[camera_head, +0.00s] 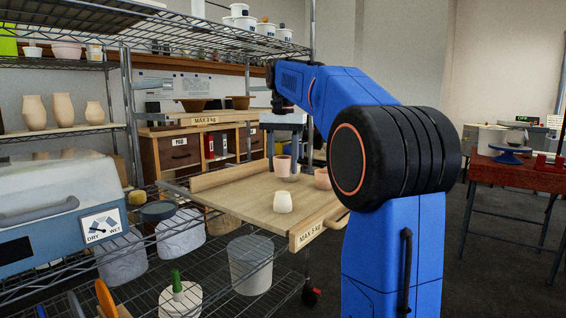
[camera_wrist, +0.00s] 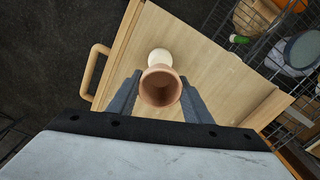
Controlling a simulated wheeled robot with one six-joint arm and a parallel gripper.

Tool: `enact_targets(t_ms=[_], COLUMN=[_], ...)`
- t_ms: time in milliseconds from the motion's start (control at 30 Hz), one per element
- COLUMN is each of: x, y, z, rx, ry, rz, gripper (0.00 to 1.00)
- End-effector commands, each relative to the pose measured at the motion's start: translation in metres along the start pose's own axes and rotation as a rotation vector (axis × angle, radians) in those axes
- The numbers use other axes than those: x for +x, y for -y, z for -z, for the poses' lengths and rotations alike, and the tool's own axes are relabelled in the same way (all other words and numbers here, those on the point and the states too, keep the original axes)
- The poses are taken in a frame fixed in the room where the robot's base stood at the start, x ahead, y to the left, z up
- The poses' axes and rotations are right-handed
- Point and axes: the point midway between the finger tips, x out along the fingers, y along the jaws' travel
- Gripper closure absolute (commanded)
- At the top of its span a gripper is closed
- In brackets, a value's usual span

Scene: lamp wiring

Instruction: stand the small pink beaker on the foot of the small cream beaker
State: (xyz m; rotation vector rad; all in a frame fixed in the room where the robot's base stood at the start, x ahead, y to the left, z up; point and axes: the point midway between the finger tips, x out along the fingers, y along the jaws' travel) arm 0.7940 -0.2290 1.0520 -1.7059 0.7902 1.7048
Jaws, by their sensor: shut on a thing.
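The small pink beaker (camera_head: 282,169) is held mouth up between the fingers of my gripper (camera_head: 281,162). In the wrist view I look into the open mouth of the pink beaker (camera_wrist: 161,88), with a finger of my gripper (camera_wrist: 160,80) on each side. The small cream beaker (camera_head: 283,203) stands mouth down on the wooden board, its narrower foot upward. In the wrist view the cream beaker (camera_wrist: 160,57) shows just beyond the pink one, partly covered by it. The pink beaker appears raised and apart from it in the head view.
Another pinkish beaker (camera_head: 322,179) stands on the board near its right side, partly hidden by my arm. The wooden board (camera_head: 235,205) has a raised back strip and is otherwise largely clear. Wire shelving with vases (camera_head: 63,110) stands at left.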

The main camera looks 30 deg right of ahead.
Motion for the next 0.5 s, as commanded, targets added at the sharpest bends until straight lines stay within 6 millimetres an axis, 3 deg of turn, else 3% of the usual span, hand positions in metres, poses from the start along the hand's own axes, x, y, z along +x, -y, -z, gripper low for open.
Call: enact_targets(t_ms=[500], x=[0.032], y=[0.000], z=[0.000], rx=[0.000], ry=[0.001], rz=[0.000], gripper=[0.80])
